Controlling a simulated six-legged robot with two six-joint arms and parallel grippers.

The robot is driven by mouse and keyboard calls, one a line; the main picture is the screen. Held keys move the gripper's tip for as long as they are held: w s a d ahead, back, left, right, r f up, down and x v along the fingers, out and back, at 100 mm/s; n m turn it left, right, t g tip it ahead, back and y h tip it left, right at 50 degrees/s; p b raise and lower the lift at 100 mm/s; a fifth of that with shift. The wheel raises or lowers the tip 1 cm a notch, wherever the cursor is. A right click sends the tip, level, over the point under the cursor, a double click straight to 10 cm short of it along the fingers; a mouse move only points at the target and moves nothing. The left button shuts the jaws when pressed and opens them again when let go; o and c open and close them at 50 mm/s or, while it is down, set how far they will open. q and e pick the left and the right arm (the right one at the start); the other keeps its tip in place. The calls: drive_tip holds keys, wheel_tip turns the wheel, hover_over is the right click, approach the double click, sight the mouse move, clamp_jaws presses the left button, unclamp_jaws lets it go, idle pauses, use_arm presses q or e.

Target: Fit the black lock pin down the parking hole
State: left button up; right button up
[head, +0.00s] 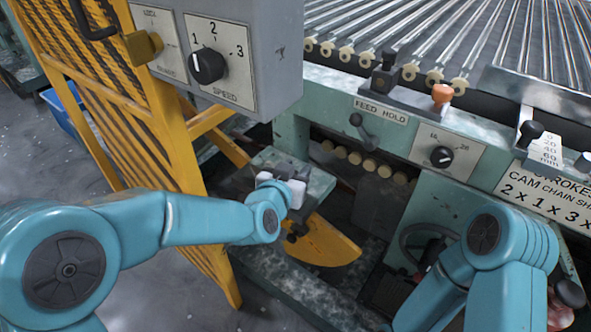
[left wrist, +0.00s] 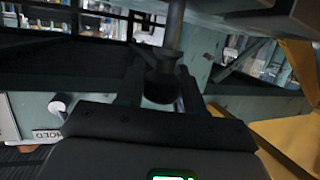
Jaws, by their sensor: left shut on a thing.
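My left gripper (head: 293,232) is at the middle of the head view, above a yellow curved plate (head: 328,246). Its jaws are small and dark there, and the pin is hard to make out. In the left wrist view the gripper (left wrist: 158,100) is shut on the black lock pin (left wrist: 160,84), a dark rounded knob with a shaft running up the picture. I cannot tell whether the pin's end touches anything. I cannot pick out the parking hole in either view. My right arm shows at the right of the head view, but its gripper does not.
A grey control box (head: 238,50) with a speed knob overhangs from above. A yellow mesh guard (head: 125,110) stands at left. A green panel (head: 340,90) with a feed hold lever (head: 362,127) lies behind right. A handwheel (head: 420,240) is near my right arm.

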use_arm(q)
drive_tip(key=shift+f+b, duration=1.6)
drive_tip(key=shift+f, duration=0.25)
drive_tip(key=o, duration=1.1)
drive_tip(key=shift+p+v, duration=1.45)
drive_tip(key=shift+v, duration=6.75)
drive_tip(key=shift+a, duration=0.1)
